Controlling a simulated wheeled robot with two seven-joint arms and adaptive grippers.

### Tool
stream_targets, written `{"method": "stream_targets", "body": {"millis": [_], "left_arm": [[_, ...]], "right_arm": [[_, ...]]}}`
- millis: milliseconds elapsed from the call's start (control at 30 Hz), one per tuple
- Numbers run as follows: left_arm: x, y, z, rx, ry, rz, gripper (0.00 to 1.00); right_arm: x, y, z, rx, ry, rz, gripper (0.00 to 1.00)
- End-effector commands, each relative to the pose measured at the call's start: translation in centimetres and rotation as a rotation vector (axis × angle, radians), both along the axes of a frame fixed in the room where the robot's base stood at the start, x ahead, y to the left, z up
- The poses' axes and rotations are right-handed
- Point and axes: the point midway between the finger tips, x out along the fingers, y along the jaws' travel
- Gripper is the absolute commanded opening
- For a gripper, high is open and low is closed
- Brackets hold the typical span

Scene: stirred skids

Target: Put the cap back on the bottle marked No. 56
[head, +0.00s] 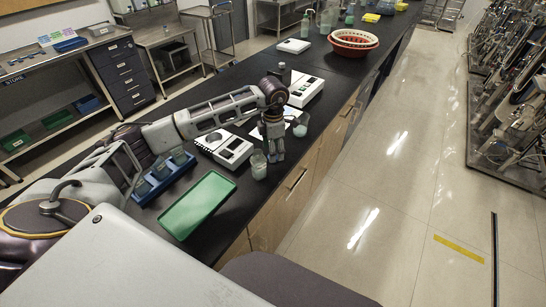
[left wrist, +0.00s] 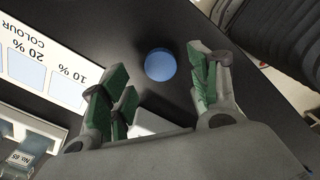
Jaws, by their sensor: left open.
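My left gripper (head: 272,157) reaches down over the black bench near its front edge. In the left wrist view its green-padded fingers (left wrist: 158,88) are apart, with nothing held between them. A round, flat blue disc (left wrist: 160,65), which looks like the cap, lies on the black bench top just beyond and between the fingertips. I cannot make it out in the head view. A clear container with a small label (left wrist: 20,158) is cut off at the lower left of the wrist view; its number is hard to read. I cannot tell which bottle is No. 56. My right gripper is not in view.
A printed colour card (left wrist: 45,62) lies left of the disc. Glass beakers (head: 258,166) (head: 300,126) stand close to my left gripper. A white instrument (head: 232,149), a blue rack (head: 165,180) and a green tray (head: 197,205) share the bench.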

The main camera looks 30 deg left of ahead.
Motion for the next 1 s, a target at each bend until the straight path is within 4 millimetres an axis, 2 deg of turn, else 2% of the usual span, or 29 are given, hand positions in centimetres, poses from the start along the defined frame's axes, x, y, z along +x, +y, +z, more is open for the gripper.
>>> {"method": "stream_targets", "body": {"millis": [300, 467, 767, 1000], "left_arm": [[-0.1, 0.0, -2.6, 0.001, 0.001, 0.001, 0.61], [-0.1, 0.0, -2.8, 0.001, -0.001, 0.000, 0.61], [-0.1, 0.0, -2.8, 0.000, 0.000, 0.000, 0.61], [-0.1, 0.0, -2.8, 0.000, 0.000, 0.001, 0.33]], "right_arm": [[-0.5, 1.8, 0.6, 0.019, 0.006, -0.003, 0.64], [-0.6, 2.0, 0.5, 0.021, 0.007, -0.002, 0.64], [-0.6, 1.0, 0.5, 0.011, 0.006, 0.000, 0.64], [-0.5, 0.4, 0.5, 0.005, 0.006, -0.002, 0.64]]}}
